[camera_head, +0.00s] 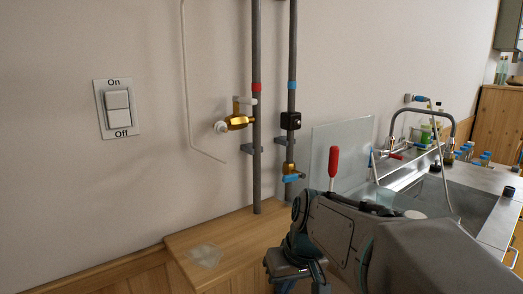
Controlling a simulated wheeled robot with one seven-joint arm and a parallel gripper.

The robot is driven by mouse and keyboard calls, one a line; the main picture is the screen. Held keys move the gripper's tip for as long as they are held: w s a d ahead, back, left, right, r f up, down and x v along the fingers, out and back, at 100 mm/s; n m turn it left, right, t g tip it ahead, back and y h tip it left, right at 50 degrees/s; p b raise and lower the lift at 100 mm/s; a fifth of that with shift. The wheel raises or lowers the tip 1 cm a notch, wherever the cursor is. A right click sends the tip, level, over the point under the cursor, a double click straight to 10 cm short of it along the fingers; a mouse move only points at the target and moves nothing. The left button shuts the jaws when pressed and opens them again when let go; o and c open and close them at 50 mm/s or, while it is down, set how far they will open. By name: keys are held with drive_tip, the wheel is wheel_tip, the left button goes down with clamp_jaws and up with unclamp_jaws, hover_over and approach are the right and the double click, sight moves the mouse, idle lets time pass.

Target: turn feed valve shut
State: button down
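Two grey vertical pipes run down the wall. The left pipe has a red band and a brass valve (237,122) with a white knob (221,127). The right pipe has a blue band, a black box and, low down, a brass valve with a blue handle (293,178). No label shows which one is the feed valve. My arm comes in from the lower right. My gripper (295,276) is at the bottom, in front of and below the pipes, apart from both valves. Its fingertips are not clear, so I cannot tell whether it is open.
A switch marked On and Off (118,108) is on the wall at left. A wooden ledge (232,235) runs below the pipes. A red handle (333,163) stands up just behind my arm. A clear panel (345,135) and a steel sink (450,197) with a tap are at right.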

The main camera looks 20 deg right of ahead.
drive_tip(key=w+d+r+n+t+y+p, duration=0.1)
drive_tip(key=w+d+r+t+p, duration=0.15)
drive_tip(key=w+d+r, duration=0.45)
drive_tip(key=w+d+r+n+t+y+p, duration=0.1)
drive_tip(key=w+d+r+p, duration=0.2)
drive_tip(key=r, duration=0.8)
drive_tip(key=w+d+r+n+t+y+p, duration=0.1)
drive_tip(key=w+d+r+t+p, duration=0.1)
drive_tip(key=w+d+r+p, duration=0.5)
drive_tip(key=b, duration=0.1)
hover_over(294, 177)
drive_tip(key=s, duration=0.1)
wheel_tip(294, 177, down, 4)
drive_tip(key=shift+g, duration=0.25)
drive_tip(key=f, duration=0.4)
drive_tip(key=shift+s+a+f, duration=0.2)
drive_tip(key=shift+a+f, duration=0.1)
drive_tip(key=shift+a, duration=0.05)
